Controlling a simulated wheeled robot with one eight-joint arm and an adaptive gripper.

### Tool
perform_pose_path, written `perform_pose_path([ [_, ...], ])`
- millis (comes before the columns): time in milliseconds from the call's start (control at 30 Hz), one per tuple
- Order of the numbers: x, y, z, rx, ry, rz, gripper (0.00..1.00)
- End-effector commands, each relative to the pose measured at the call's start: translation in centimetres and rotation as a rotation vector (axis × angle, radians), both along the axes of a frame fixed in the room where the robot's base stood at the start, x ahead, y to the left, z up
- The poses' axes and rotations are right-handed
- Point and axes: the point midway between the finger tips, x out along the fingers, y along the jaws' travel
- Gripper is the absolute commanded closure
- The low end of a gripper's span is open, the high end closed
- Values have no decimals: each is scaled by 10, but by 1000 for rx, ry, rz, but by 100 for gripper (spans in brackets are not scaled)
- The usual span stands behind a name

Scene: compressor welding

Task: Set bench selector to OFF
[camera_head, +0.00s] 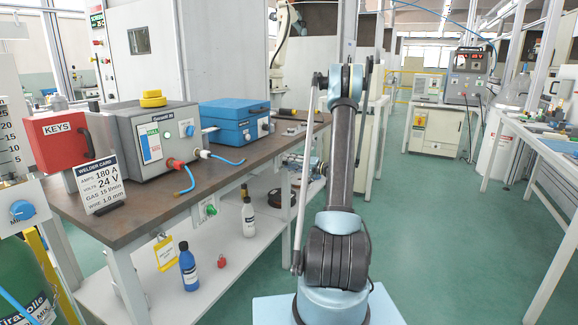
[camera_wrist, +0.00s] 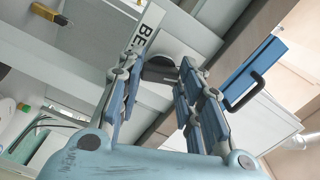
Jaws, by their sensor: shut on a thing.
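In the wrist view, my gripper (camera_wrist: 160,72) has its two blue-grey fingers on either side of a dark rounded knob (camera_wrist: 161,62), which I take to be the bench selector. It sits beside a white plate (camera_wrist: 146,30) with the partly hidden lettering "BE". The fingers are shut on the knob. Its pointer and any OFF mark cannot be made out. In the head view, my gripper (camera_head: 303,166) is partly hidden behind my arm, at the right end of the brown workbench (camera_head: 130,209); the knob is not visible there.
The bench carries a grey welder unit (camera_head: 150,139), a blue case (camera_head: 235,121), a red KEYS box (camera_head: 58,140) and a welder card (camera_head: 97,184). Bottles (camera_head: 188,266) stand on the lower shelf. Green floor (camera_head: 440,220) is clear to the right, up to another table (camera_head: 530,150).

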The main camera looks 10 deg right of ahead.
Motion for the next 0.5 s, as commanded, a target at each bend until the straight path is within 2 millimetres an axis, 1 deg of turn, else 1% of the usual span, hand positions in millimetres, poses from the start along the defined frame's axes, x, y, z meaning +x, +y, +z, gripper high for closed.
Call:
perform_pose_path([
  [33,-1,1,-3,-25,-23,3,91],
  [200,-1,0,-3,-81,-98,3,91],
  [500,-1,0,-3,-129,-164,1,91],
])
